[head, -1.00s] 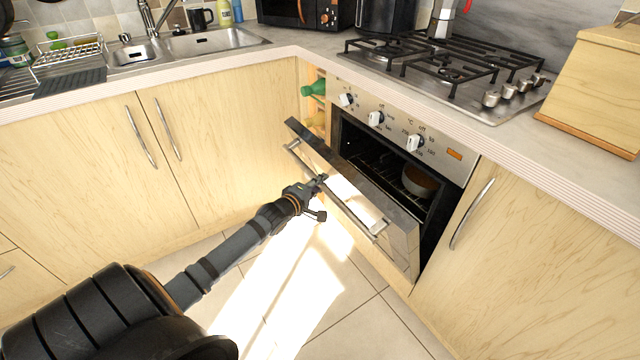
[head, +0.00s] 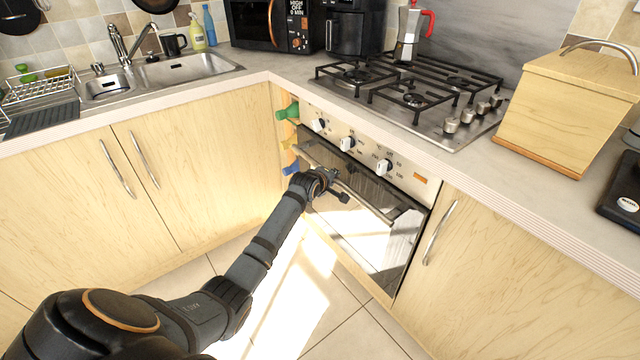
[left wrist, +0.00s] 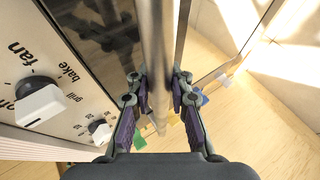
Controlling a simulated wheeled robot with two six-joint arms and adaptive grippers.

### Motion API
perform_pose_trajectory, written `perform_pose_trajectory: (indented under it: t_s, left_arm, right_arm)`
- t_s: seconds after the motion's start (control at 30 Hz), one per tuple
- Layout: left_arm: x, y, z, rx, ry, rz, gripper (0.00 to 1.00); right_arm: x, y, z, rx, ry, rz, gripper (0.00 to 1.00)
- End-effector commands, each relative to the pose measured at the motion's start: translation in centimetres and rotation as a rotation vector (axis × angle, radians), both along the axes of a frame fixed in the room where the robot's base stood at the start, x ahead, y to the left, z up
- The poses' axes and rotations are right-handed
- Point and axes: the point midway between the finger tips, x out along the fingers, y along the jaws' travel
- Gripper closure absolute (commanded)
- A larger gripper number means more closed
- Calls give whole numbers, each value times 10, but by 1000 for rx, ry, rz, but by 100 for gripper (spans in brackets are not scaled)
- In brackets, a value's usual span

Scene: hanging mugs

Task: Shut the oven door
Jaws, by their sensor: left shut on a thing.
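The oven door (head: 365,228) is a glossy panel below the control panel (head: 362,150). It stands almost upright, shut or nearly shut; I cannot tell if it is flush. Its bar handle (head: 375,207) runs along the upper part of the door. My left gripper (head: 336,186) is at the left part of this handle. In the left wrist view, the fingers of my left gripper (left wrist: 160,92) are on both sides of the metal handle (left wrist: 155,35), shut on it. The control panel with its white knobs (left wrist: 42,103) is to the left there. My right gripper is not in view.
A gas hob (head: 410,95) is set in the counter above the oven. Wooden cabinets stand on both sides. A wooden bread box (head: 555,110) stands at right. The floor in front (head: 290,290) is clear.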

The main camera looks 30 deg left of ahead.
Motion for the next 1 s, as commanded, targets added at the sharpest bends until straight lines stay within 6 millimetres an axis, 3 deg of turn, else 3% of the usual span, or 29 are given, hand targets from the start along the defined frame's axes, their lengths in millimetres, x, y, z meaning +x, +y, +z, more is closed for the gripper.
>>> perform_pose_trajectory:
  t_s: [0.17, 0.2, 0.33, 0.73, 1.0]
  left_arm:
    - [0, 2, -1, 9, 4, 2, 100]
    - [0, 2, -1, 8, 3, 2, 76]
    - [0, 1, -1, 7, 3, 2, 58]
    - [-6, 1, 2, 5, 2, 1, 57]
    - [-53, -3, 30, 9, 3, -1, 57]
  right_arm:
    - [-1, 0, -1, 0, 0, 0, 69]
    - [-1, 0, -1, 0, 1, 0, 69]
    - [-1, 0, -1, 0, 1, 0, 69]
    - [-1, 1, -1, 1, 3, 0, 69]
    - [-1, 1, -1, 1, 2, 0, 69]
